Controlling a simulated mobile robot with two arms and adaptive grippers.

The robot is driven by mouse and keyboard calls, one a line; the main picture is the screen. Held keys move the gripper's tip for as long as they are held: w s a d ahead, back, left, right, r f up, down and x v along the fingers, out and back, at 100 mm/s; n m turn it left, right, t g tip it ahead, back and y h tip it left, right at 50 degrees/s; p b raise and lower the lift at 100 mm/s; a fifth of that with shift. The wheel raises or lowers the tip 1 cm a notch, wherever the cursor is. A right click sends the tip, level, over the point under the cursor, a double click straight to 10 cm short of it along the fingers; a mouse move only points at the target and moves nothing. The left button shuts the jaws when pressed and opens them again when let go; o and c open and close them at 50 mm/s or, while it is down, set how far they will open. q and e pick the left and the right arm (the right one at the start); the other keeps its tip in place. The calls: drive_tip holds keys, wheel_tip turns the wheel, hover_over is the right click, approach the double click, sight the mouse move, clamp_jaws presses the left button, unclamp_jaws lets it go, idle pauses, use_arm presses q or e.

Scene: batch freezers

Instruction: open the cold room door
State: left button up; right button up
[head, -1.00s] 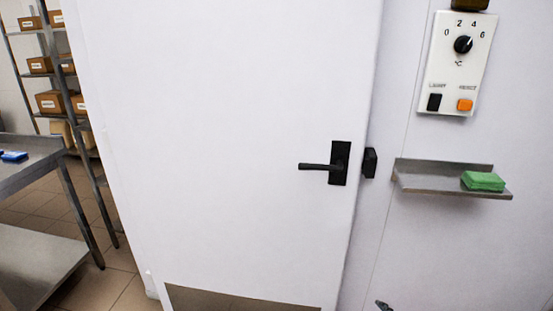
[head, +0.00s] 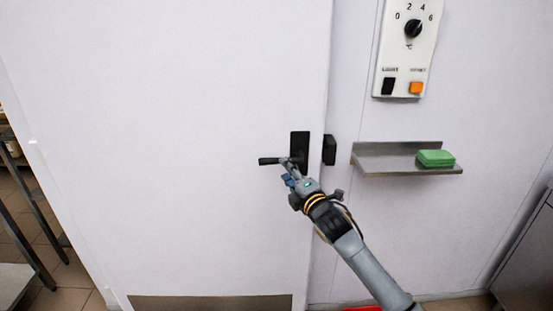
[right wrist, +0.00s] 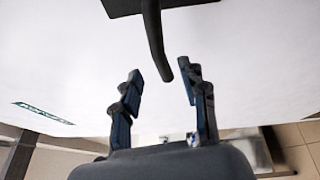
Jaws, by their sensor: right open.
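The cold room door (head: 170,140) is a large white panel that looks shut. Its black lever handle (head: 268,161) points left from a black plate (head: 300,140) near the right edge. My right gripper (head: 289,172) is at the lever from below and right. In the right wrist view the lever (right wrist: 156,45) comes down from the plate, and its end lies between the two open fingertips (right wrist: 164,70). The fingers are apart and not closed on it. I cannot tell whether either finger touches it. My left gripper is not in view.
A black catch block (head: 329,150) sits on the wall beside the handle. A steel shelf (head: 385,160) with a green block (head: 435,158) and a control panel (head: 405,60) are to the right. A steel table (head: 12,285) stands at lower left.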

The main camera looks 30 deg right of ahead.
sight(278, 159)
drive_tip(key=w, duration=0.4)
drive_tip(key=w+d, duration=0.1)
drive_tip(key=w, duration=0.1)
drive_tip(key=shift+w+r+p, duration=0.1)
drive_tip(key=shift+w+p, duration=0.15)
drive_tip(key=shift+p, duration=0.15)
clamp_jaws()
